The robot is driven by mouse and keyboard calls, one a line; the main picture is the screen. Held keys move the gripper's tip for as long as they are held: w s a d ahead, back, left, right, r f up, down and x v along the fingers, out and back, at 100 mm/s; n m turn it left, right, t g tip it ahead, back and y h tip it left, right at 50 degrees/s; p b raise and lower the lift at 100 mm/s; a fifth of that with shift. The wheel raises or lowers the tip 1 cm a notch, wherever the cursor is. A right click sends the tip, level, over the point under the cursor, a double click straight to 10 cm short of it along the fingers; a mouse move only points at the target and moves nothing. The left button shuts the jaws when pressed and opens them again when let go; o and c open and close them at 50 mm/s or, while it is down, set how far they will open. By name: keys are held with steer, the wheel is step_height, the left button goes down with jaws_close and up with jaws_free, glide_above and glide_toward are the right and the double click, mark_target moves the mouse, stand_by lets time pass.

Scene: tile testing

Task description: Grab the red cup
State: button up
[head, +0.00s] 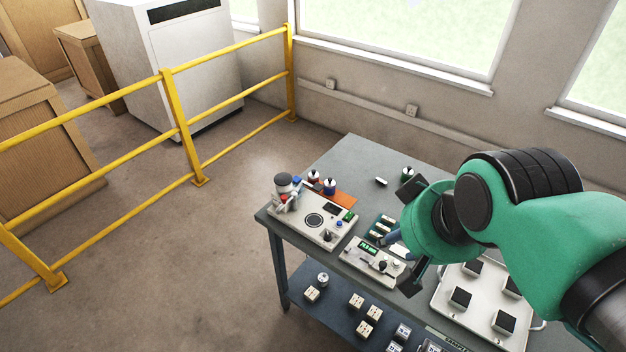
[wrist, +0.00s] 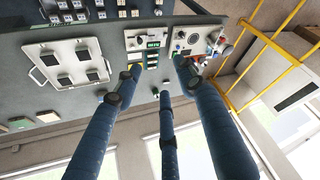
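I cannot make out a plain red cup. Two small containers with dark tops and reddish and white parts, one (head: 313,177) and another (head: 329,186), stand by an orange mat (head: 342,198) on the table's far left. A grey-topped item with red and blue parts (head: 284,184) stands left of them; a red and blue cluster also shows in the wrist view (wrist: 223,45). My gripper (head: 394,240) is over the table's middle, right of these items. The wrist view shows its three long blue fingers spread apart (wrist: 160,78), with nothing held between them.
A grey table (head: 348,152) carries a white panel with a round dial (head: 298,218), a device with a green display (head: 362,266) and a white tray of dark-topped blocks (head: 446,300). Several small blocks lie on the lower shelf (head: 330,315). A yellow railing (head: 172,105) stands left.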

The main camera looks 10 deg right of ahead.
steer(key=shift+o, duration=0.3)
steer(key=o, duration=0.4)
steer(key=w+a+p, duration=0.2)
steer(key=w+p, duration=0.2)
steer(key=w, duration=2.8)
steer(key=w+a+f+p, duration=0.2)
steer(key=w+f, duration=1)
steer(key=f, duration=0.1)
steer(key=w+a+f+g+p, duration=0.1)
steer(key=w+a+f+p, duration=0.1)
steer(key=w+f, duration=1)
step_height(320, 180, down, 2)
steer(key=shift+w+a+f, duration=0.15)
steer(key=shift+w+a, duration=0.1)
steer(key=shift+w, duration=0.05)
